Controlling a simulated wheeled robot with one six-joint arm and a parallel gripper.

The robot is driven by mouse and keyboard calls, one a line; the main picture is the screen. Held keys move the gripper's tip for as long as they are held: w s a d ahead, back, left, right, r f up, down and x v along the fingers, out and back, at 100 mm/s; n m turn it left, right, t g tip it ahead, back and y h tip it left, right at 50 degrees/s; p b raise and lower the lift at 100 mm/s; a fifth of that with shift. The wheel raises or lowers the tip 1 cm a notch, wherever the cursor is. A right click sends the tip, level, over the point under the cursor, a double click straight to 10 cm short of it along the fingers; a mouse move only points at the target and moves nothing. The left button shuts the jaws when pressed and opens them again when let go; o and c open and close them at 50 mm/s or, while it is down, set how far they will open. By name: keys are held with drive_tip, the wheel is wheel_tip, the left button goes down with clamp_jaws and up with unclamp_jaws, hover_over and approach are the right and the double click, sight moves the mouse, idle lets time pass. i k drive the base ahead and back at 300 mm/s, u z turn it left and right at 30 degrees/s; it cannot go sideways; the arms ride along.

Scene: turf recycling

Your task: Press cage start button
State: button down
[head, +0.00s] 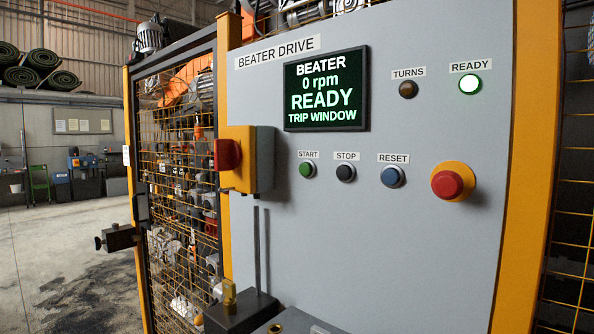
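The green start button (307,170) sits on the grey beater drive panel (420,270), under a "START" label. To its right are a black stop button (346,173) and a blue reset button (392,177). A red mushroom button on a yellow base (447,184) is further right. The display (326,90) reads "BEATER 0 rpm READY TRIP WINDOW". The READY lamp (470,84) is lit green-white, and the TURNS lamp (408,89) is dark brown. My gripper is not in view, and nothing covers the start button.
A yellow box with a red knob (229,155) juts out left of the start button. A mesh cage door (182,200) with a dark latch (120,238) stands at left. Dark and grey boxes (240,315) sit below the panel. Open concrete floor (60,260) lies far left.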

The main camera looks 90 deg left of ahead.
sight(306, 169)
drive_tip(key=k, duration=0.8)
drive_tip(key=u, duration=1.85)
